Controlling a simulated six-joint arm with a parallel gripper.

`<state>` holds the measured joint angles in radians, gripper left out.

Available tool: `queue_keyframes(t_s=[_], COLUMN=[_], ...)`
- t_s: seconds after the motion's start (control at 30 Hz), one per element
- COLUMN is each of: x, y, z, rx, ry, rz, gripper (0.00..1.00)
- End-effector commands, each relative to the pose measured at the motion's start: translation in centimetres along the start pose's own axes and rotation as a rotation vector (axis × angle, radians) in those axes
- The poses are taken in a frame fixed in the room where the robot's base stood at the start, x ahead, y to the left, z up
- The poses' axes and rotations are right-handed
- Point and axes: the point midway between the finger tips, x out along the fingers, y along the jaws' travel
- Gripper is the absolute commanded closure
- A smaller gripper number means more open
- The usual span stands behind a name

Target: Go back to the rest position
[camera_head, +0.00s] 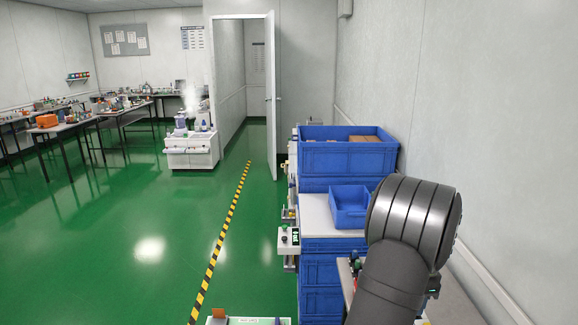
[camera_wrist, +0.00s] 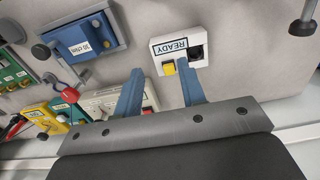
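In the wrist view my gripper (camera_wrist: 160,67) shows two blue fingers spread apart, with nothing held between them. Past the fingertips lies a white box (camera_wrist: 160,44) labelled READY, upside down in the picture, with a yellow button (camera_wrist: 168,69) and a dark round part. Whether a finger touches the box I cannot tell. In the head view my dark grey arm fills the lower right, and the gripper is hidden behind it.
In the wrist view a blue tester (camera_wrist: 88,40), a yellow-green tester (camera_wrist: 60,121) and a red knob (camera_wrist: 70,95) lie left on the grey surface. In the head view blue crates (camera_head: 350,158) and a blue bin (camera_head: 350,209) stand close beside my arm. Green floor (camera_head: 120,230) is open left.

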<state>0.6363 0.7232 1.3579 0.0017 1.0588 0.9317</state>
Motion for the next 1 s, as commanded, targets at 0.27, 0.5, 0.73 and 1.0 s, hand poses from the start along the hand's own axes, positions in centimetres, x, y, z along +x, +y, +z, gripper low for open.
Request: queue_keyframes(t_s=[0.27,0.5,0.73,1.0], x=[-1.2,-1.7,-1.8,-1.6], y=[-4.9,-6.7,-6.9,-6.4], z=[1.0,1.6,1.7,1.5], rx=[0.078,0.116,0.122,0.115], ry=[0.001,0.001,0.000,0.000], rz=[-0.001,0.000,0.000,0.000], gripper=[0.63,0.63,0.63,0.63])
